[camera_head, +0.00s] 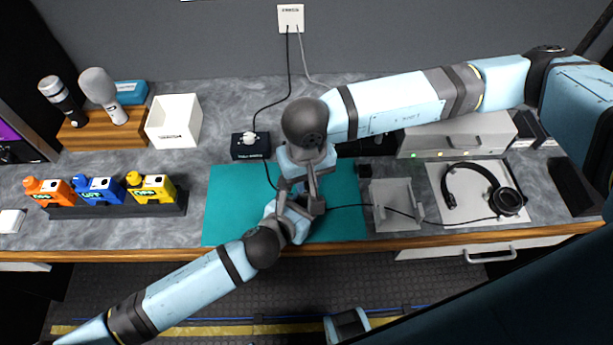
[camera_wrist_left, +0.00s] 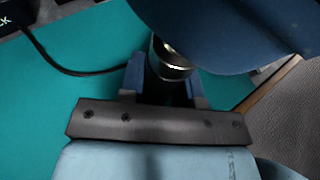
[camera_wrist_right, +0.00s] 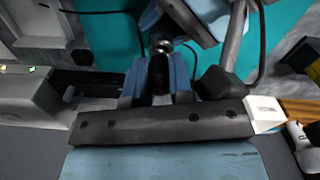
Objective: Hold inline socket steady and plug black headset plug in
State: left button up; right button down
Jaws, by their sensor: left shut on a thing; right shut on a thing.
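My left gripper (camera_head: 290,208) and right gripper (camera_head: 313,195) meet just above the teal mat (camera_head: 228,195). The left gripper is shut on the inline socket, a dark cylinder with a metal rim (camera_wrist_left: 172,66) in the left wrist view. The right gripper is shut on the black headset plug (camera_wrist_right: 159,72), which shows between its fingers in the right wrist view. A silvery part (camera_wrist_right: 160,46) lies between the plug and the left gripper. The plug and socket are close and roughly in line; I cannot tell whether the plug is inserted. In the head view the grippers hide both.
The headset (camera_head: 480,192) lies on a white pad at right, its cable running past a grey cradle (camera_head: 397,204). A black box (camera_head: 250,146) with a cable stands behind the mat. A white bin (camera_head: 174,121) and coloured units (camera_head: 100,190) stand left.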

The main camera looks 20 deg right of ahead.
jog(key=shift+f, duration=0.15)
dwell(0.3)
pick_arm(q)
jog(key=o, duration=1)
jog(key=shift+a, duration=0.1)
jog(key=shift+v, duration=4)
jog(key=shift+r, duration=0.1)
